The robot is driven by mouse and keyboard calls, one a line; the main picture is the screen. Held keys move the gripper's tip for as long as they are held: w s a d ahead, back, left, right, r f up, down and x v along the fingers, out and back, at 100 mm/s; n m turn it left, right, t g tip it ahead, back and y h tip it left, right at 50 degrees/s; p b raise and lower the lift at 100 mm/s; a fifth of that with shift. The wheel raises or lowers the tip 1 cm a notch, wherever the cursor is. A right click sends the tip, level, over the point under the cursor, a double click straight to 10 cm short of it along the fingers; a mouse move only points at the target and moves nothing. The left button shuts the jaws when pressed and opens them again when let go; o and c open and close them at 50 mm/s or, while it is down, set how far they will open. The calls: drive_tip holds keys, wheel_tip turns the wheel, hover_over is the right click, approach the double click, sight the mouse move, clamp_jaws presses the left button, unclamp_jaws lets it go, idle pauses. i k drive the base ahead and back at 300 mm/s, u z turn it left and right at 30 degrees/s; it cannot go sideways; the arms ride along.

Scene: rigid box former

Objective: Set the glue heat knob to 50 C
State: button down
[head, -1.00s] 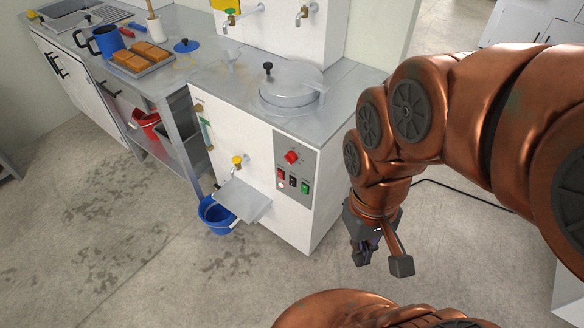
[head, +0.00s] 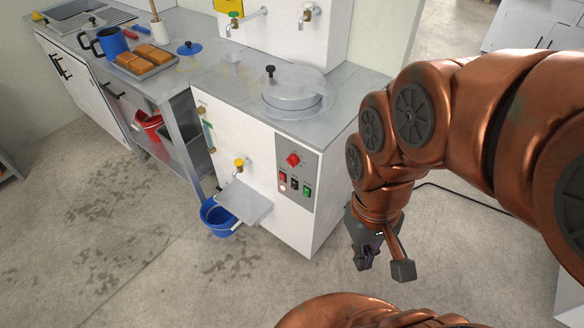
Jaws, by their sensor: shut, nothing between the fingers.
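A red knob (head: 293,160) sits at the top of a grey control panel (head: 308,173) on the front of a white machine cabinet (head: 250,155). Its pointer and scale are too small to read. Below it are a red switch (head: 282,178), a dark switch (head: 294,183) and a green switch (head: 307,190). My gripper (head: 366,257) hangs pointing down, to the right of and lower in the picture than the panel. It is shut and empty, apart from the knob.
A yellow-handled tap (head: 239,164), a metal shelf (head: 243,202) and a blue bucket (head: 217,216) are left of the panel. A lidded pot (head: 292,90) is on top. A dark cable (head: 460,193) lies on the floor. The floor before the machine is clear.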

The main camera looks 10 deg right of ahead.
sight(293, 159)
drive_tip(key=u, duration=0.15)
drive_tip(key=k, duration=0.35)
drive_tip(key=u, duration=1.65)
